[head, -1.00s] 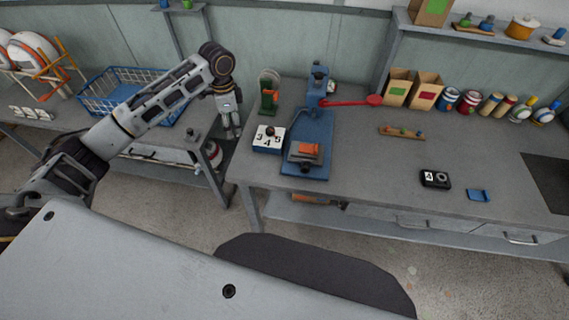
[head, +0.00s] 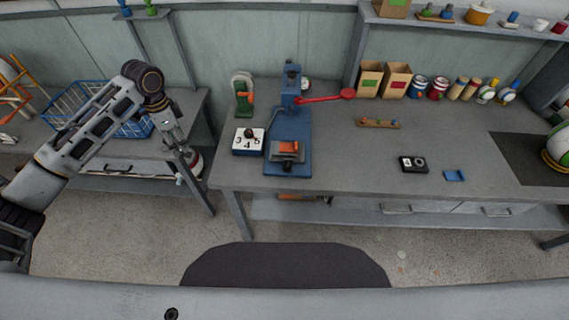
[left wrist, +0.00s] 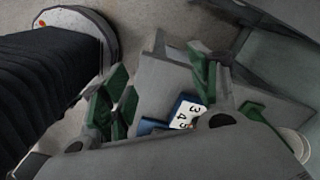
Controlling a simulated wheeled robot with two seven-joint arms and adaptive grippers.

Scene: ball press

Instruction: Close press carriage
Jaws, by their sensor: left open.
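The blue press (head: 289,125) stands on the left part of the grey workbench, with a red lever (head: 328,98) sticking out to the right. Its grey carriage (head: 285,157) sits at the front of the blue base and carries an orange piece (head: 288,147). My left gripper (head: 184,167) is open and empty, left of the bench edge and apart from the press. In the left wrist view its green-padded fingers are spread, and the press is not clearly made out. My right gripper is not in view.
A blue-and-white number block (head: 247,143) stands left of the carriage; it also shows in the left wrist view (left wrist: 186,114). A green device (head: 243,95) stands behind it. A black gadget (head: 413,164) and blue tray (head: 455,175) lie right.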

